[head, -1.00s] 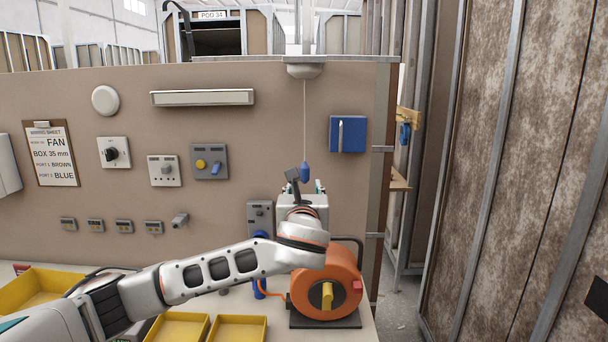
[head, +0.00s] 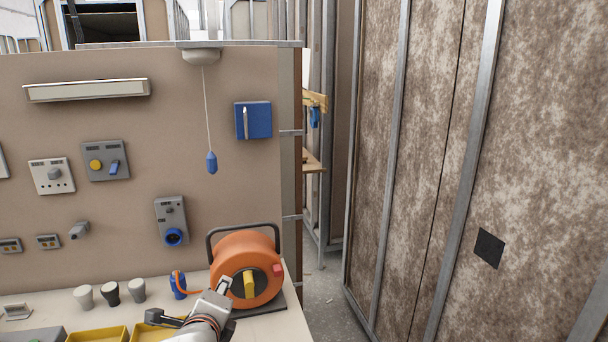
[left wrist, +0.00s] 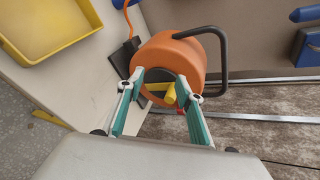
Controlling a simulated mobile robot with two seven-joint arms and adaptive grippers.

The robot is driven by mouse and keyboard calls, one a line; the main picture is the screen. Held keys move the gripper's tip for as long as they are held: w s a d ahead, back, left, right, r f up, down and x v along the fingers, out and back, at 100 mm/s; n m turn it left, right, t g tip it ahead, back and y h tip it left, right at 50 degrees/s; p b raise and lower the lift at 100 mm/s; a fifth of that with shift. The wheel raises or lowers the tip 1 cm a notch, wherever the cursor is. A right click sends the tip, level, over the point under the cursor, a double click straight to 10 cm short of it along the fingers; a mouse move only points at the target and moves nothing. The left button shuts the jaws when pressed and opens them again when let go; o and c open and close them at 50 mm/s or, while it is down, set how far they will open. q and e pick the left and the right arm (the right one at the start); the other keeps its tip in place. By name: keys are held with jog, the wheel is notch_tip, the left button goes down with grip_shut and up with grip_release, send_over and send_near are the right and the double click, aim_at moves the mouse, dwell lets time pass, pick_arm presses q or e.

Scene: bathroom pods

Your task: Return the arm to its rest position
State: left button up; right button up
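My left gripper (head: 190,300) is at the bottom of the head view, low in front of the wall. Its two fingers are spread apart with nothing between them. In the left wrist view the open gripper (left wrist: 161,84) points toward the orange cable reel (left wrist: 172,56), with the reel's yellow handle seen between the fingers. The orange cable reel (head: 236,258) stands on the bench just beyond the gripper in the head view; contact cannot be told. The blue cord pull (head: 211,163) hangs free from its ceiling box (head: 201,57). My right gripper is not in view.
Yellow trays (head: 98,335) lie along the bench front, with several small cups (head: 110,293) behind them. A blue connector (head: 178,285) stands beside the reel. Sockets, switches and a blue box (head: 253,120) are on the wall. A mottled partition (head: 420,150) stands to the right, beyond floor.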

pick_arm(q)
jog(key=s+a+f+n+g+y, duration=0.1)
jog(key=s+a+f+n+g, duration=0.1)
jog(key=s+a+f+n, duration=0.55)
jog(key=s+a+f+n+g+y, duration=0.1)
jog(key=s+a+f+n+g, duration=0.2)
jog(key=s, duration=0.8)
jog(key=s+a+f+n+g+y, duration=0.1)
jog(key=s+a+f+n, duration=0.4)
jog(key=s+a+f, duration=0.3)
jog(key=d+f+n+t+h, duration=0.2)
jog(key=d+f+h, duration=0.4)
jog(key=d+f, duration=0.9)
jog(key=shift+s+n+t+h, duration=0.2)
jog(key=shift+n+t+h, duration=0.2)
jog(key=shift+t, duration=0.3)
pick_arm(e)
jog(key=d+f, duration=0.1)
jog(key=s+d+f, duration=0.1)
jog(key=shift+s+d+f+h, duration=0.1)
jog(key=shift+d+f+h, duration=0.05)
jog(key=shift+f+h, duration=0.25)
